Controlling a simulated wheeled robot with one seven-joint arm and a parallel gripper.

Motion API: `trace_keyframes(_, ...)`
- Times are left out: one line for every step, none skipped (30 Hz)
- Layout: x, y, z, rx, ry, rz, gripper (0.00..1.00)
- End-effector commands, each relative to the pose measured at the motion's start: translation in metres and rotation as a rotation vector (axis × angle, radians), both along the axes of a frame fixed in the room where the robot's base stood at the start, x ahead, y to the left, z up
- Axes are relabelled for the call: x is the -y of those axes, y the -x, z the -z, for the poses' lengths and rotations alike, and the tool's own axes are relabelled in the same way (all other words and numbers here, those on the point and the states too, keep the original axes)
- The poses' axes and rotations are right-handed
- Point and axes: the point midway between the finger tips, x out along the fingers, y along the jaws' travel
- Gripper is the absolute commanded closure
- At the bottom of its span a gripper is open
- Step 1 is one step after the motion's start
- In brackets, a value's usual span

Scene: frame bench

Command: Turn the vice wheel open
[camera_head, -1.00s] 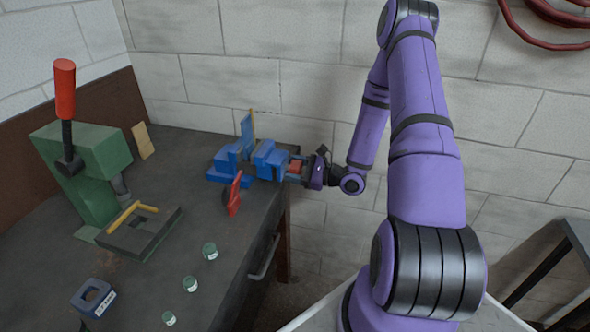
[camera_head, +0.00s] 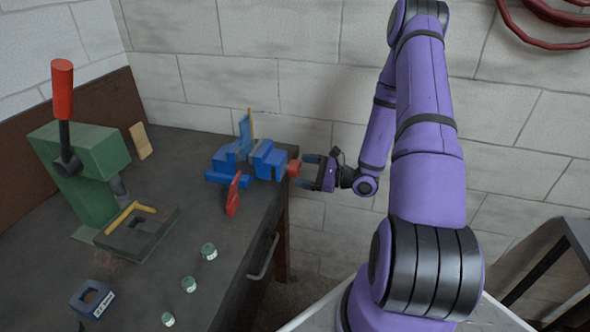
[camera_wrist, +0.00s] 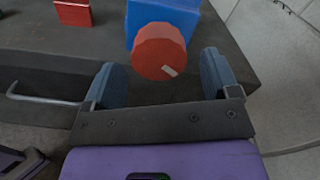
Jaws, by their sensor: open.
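The blue vice (camera_head: 262,160) stands at the right edge of the bench, with a blue and yellow upright piece at its jaws. Its red wheel (camera_head: 294,168) is on the vice's right end, facing my gripper. In the wrist view the red wheel (camera_wrist: 159,52), with a pale mark on its face, shows just beyond the fingertips. My gripper (camera_head: 310,171) is open and empty, a little to the right of the wheel. In the wrist view the two blue fingers of my gripper (camera_wrist: 163,75) are spread wide, and the wheel lies ahead of the gap between them.
A red piece (camera_head: 233,194) stands in front of the vice. A green press (camera_head: 85,170) with a red handle is at the left. Several small green jars (camera_head: 209,252) and a blue block (camera_head: 92,298) are on the bench (camera_head: 150,280). A drawer handle (camera_head: 264,258) sticks out.

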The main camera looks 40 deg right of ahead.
Motion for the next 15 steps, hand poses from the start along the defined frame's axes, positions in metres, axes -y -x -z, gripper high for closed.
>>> trace_keyframes(0.007,0.008,0.0,-0.001,-0.001,0.004,0.19)
trace_keyframes(0.01,0.013,0.0,0.0,-0.001,0.003,0.19)
trace_keyframes(0.015,0.019,0.0,-0.001,-0.001,0.004,0.19)
trace_keyframes(0.019,0.023,0.0,-0.001,0.0,0.004,0.19)
trace_keyframes(0.022,0.027,0.0,-0.001,0.0,0.004,0.19)
trace_keyframes(0.025,0.032,0.0,-0.001,-0.001,0.002,0.19)
trace_keyframes(0.028,0.035,0.0,0.0,-0.001,0.003,0.19)
trace_keyframes(0.03,0.038,0.0,0.0,0.0,0.003,0.19)
trace_keyframes(0.033,0.042,0.0,0.001,0.0,0.002,0.19)
trace_keyframes(0.035,0.044,0.0,0.0,0.0,0.001,0.19)
trace_keyframes(0.036,0.046,0.0,0.001,0.0,0.002,0.19)
trace_keyframes(0.038,0.049,0.0,0.001,0.0,0.002,0.19)
trace_keyframes(0.039,0.05,0.0,0.001,-0.001,0.001,0.19)
trace_keyframes(0.04,0.051,0.0,0.001,-0.001,0.001,0.19)
trace_keyframes(0.04,0.052,0.0,0.001,-0.001,0.001,0.19)
